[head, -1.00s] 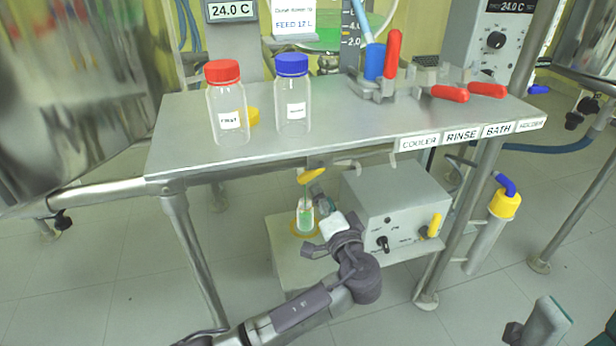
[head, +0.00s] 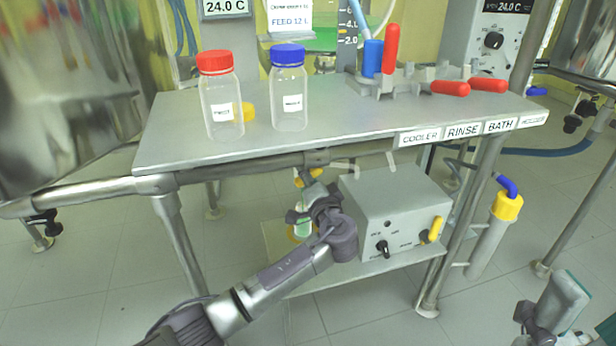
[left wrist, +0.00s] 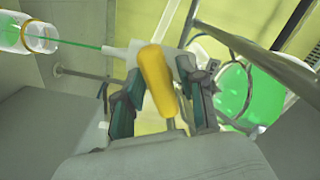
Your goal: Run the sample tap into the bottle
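The yellow tap handle (head: 308,177) is under the table's front edge. In the left wrist view the handle (left wrist: 156,80) lies between the fingers of my left gripper (left wrist: 160,92). The fingers stand apart on both sides of it; I cannot tell whether they touch it. In the head view my left gripper (head: 312,205) partly hides the tap and bottle. The clear sample bottle (head: 302,226) stands on the low shelf with green liquid in it. In the left wrist view a thin green stream runs from the tap into the bottle (left wrist: 38,38).
A grey control box (head: 395,215) stands right of the bottle on the shelf (head: 360,277). On the table (head: 340,125) are a red-capped bottle (head: 222,100) and a blue-capped bottle (head: 289,95). Part of my right arm shows at bottom right.

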